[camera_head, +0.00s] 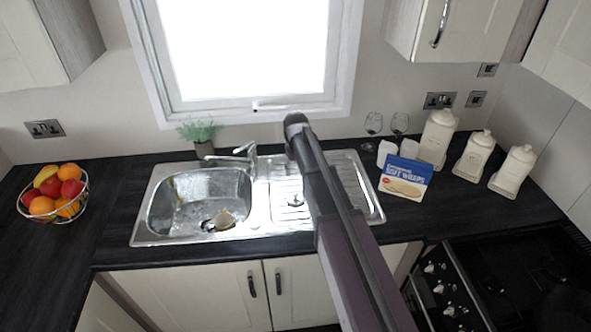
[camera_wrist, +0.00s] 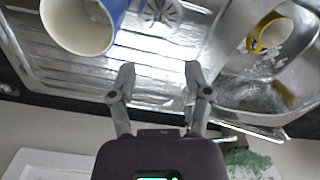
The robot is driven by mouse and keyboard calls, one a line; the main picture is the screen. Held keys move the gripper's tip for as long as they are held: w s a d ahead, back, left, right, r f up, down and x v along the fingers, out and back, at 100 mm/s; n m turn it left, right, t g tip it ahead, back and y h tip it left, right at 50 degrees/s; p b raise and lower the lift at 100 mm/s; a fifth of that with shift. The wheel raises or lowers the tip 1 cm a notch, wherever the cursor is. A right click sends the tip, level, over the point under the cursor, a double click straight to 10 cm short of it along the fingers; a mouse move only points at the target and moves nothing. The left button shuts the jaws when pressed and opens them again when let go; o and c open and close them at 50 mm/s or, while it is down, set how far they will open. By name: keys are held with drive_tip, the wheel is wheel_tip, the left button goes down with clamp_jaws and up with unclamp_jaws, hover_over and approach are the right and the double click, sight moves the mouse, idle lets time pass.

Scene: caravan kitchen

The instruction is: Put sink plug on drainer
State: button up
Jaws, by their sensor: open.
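The metal sink bowl (camera_head: 168,200) is left of my arm in the head view. A cream and yellow cup-like item (camera_head: 226,219) lies in it, beside a small dark item (camera_head: 208,224). In the wrist view the cup-like item (camera_wrist: 272,32) has a yellow rim, and a yellowish patch (camera_wrist: 283,95) shows below it. I cannot make out a sink plug for certain. The ridged drainer (camera_head: 350,180) is partly hidden by my arm. In the wrist view my gripper (camera_wrist: 159,80) is open and empty over the drainer (camera_wrist: 150,62), near a round slotted drain (camera_wrist: 160,10).
A blue and white cup (camera_wrist: 82,28) is close by at the upper left in the wrist view. A tap (camera_head: 245,153) and plant (camera_head: 200,134) stand behind the sink. A fruit bowl (camera_head: 54,192) is at left; a blue box (camera_head: 405,178) and white canisters (camera_head: 473,155) are at right.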

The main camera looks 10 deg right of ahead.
drive_tip(key=s+d+m, duration=0.1)
drive_tip(key=s+d, duration=0.2)
drive_tip(key=s, duration=0.9)
drive_tip(key=s+d+m, duration=0.2)
drive_tip(key=s+d, duration=0.2)
drive_tip(key=s, duration=0.8)
drive_tip(key=shift+s+m, duration=0.15)
drive_tip(key=shift+m, duration=0.15)
drive_tip(key=shift+f, duration=0.1)
